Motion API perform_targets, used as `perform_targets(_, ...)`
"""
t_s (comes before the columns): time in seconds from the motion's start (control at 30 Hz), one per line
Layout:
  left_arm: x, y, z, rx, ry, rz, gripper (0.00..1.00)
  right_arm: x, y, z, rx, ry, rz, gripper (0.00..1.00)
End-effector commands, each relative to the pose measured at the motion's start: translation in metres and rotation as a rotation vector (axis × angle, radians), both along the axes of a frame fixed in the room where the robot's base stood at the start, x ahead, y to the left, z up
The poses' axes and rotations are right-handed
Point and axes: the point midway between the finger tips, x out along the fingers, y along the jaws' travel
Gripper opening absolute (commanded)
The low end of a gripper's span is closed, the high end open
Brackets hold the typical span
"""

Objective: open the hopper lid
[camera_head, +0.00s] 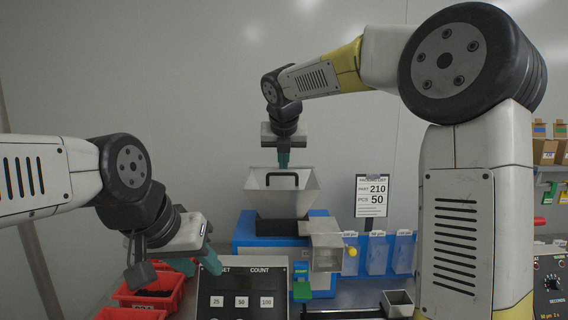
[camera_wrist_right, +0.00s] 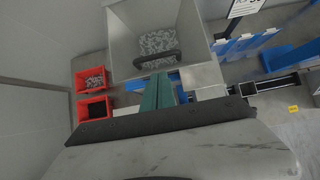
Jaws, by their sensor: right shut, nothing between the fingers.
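The hopper (camera_head: 282,200) is a pale grey flared bin on a blue machine, at the centre of the head view. A black arched handle (camera_head: 282,176) stands at its top. In the right wrist view, the hopper (camera_wrist_right: 119,21) shows small grey parts inside, with the handle (camera_wrist_right: 157,59) crossing in front of them. I cannot make out the lid's surface; it may be clear. My right gripper (camera_head: 283,160) is shut and empty, pointing down just above the handle; its green fingers (camera_wrist_right: 158,90) are together, close to the handle. My left gripper (camera_head: 172,268) is open and empty at lower left.
Red bins (camera_head: 150,296) stand below my left gripper; they also show in the right wrist view (camera_wrist_right: 91,82). A keypad panel (camera_head: 240,292) stands at the front. Blue bins (camera_head: 376,254) and a packing list sign (camera_head: 371,196) are right of the hopper.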

Motion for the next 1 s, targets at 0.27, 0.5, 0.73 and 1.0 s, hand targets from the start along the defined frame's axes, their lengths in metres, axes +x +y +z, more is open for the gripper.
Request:
perform_targets(0.27,0.000,0.000,0.000,0.000,0.000,0.000,0.36,0.030,0.000,-0.042,0.000,0.003,-0.002,0.00)
perform_targets(0.5,0.000,0.000,0.000,0.000,0.000,0.000,0.36,0.043,0.000,-0.058,0.002,0.001,-0.002,0.00)
perform_targets(0.73,0.000,0.000,0.000,0.000,0.000,0.000,0.36,0.044,0.000,-0.059,0.002,0.000,-0.002,0.00)
perform_targets(1.0,0.000,0.000,0.000,0.000,0.000,0.000,0.36,0.044,0.004,-0.056,0.003,0.000,-0.002,0.00)
